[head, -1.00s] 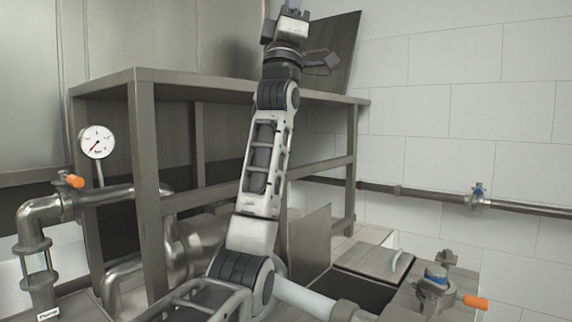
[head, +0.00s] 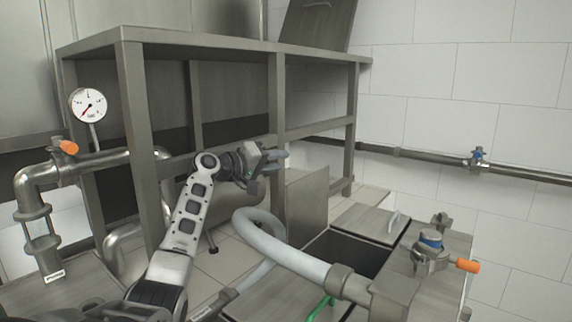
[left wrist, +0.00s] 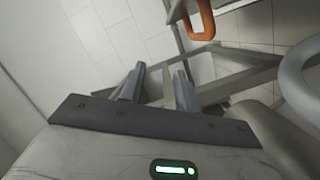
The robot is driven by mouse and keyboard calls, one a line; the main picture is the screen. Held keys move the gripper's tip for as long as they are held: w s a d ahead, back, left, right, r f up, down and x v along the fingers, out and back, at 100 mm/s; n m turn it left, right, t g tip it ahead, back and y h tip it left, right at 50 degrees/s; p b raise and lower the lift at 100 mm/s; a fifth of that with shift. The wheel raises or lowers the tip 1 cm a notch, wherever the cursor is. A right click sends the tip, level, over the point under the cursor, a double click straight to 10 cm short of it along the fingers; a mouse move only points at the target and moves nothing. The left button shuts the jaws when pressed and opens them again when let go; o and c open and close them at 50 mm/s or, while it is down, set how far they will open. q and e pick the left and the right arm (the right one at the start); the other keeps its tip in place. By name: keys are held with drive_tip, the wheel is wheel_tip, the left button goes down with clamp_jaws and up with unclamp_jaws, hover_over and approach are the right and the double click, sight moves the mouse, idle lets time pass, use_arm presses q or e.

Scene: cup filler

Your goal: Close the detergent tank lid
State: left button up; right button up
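No label tells me which lid is the detergent tank's. A grey metal lid panel (head: 320,24) with a handle stands raised and tilted at the back of the tall steel frame, its top cut off in the head view. A lower panel (head: 307,208) stands upright beside a dark open tank (head: 352,250). A flat lid with a handle (head: 366,221) lies behind that opening. My left gripper (head: 276,157) is in front of the frame, left of and above the upright panel, touching no lid. In the left wrist view its fingers (left wrist: 158,86) are apart and empty. My right gripper is not in view.
The steel frame (head: 200,42) stands behind my left arm. A thick grey hose (head: 290,257) curves below the gripper. Orange-handled valves (head: 467,265) (head: 68,147), a gauge (head: 88,105) and a green handle (head: 320,306) stand around. The wall is at the right.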

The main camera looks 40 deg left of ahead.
sight(303, 207)
use_arm(q)
wheel_tip(303, 207, down, 5)
drive_tip(key=s+g+h, duration=0.2)
drive_tip(key=shift+m, duration=0.3)
drive_tip(key=p+x, duration=0.1)
drive_tip(key=x, duration=0.6)
drive_tip(key=shift+a, duration=0.15)
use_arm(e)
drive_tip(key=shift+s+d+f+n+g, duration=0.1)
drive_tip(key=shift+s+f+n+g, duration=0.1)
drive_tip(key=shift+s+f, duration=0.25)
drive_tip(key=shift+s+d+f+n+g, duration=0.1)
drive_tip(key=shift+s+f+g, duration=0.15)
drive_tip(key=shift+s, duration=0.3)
use_arm(q)
drive_tip(key=shift+c, duration=0.3)
clamp_jaws()
